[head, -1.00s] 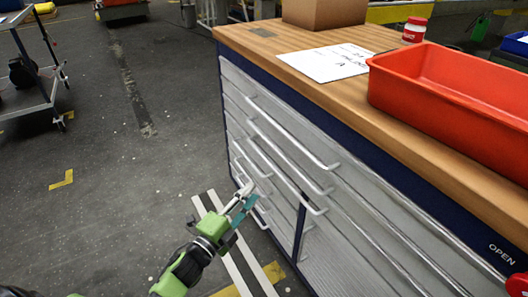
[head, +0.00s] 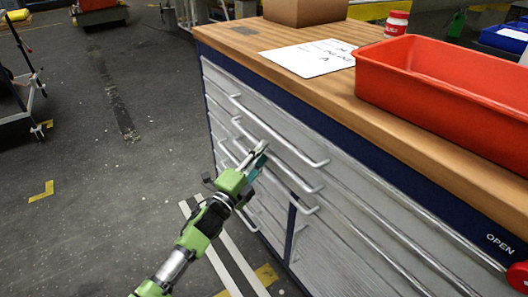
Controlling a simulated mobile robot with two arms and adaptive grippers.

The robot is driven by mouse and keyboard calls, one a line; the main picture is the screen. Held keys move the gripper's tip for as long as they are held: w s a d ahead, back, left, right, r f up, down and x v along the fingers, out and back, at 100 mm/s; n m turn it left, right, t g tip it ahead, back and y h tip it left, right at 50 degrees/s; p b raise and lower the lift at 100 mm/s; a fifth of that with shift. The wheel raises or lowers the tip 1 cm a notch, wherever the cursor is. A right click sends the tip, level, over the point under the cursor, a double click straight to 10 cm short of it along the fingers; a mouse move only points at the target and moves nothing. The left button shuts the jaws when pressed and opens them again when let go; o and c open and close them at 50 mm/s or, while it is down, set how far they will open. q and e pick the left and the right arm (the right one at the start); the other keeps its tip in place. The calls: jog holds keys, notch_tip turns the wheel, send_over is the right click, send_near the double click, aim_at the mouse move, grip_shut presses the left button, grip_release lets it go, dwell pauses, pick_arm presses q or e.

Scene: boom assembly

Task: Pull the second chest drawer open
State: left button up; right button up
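The drawer chest (head: 345,222) has grey fronts, a dark blue frame and a wooden top, and stands across the middle and right. Its drawers look closed. The top bar handle (head: 285,135) runs along the upper front, and the second handle (head: 300,182) is just below it. My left gripper (head: 260,154), on a green and black arm, has its fingertips at the second handle, partly covering it. Whether the fingers touch or surround the bar is unclear, and the gap between them is hard to see. My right gripper is out of view.
On the chest top are a red bin (head: 440,95), a white paper sheet (head: 308,57), a cardboard box (head: 305,10) and a small red-and-white jar (head: 396,23). A cart (head: 20,95) stands at the far left. The floor left of the chest is clear.

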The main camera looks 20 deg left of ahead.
pick_arm(q)
jog(key=shift+w+d+r, duration=0.1)
jog(key=shift+w+d, duration=0.05)
jog(key=shift+w, duration=0.4)
grip_shut()
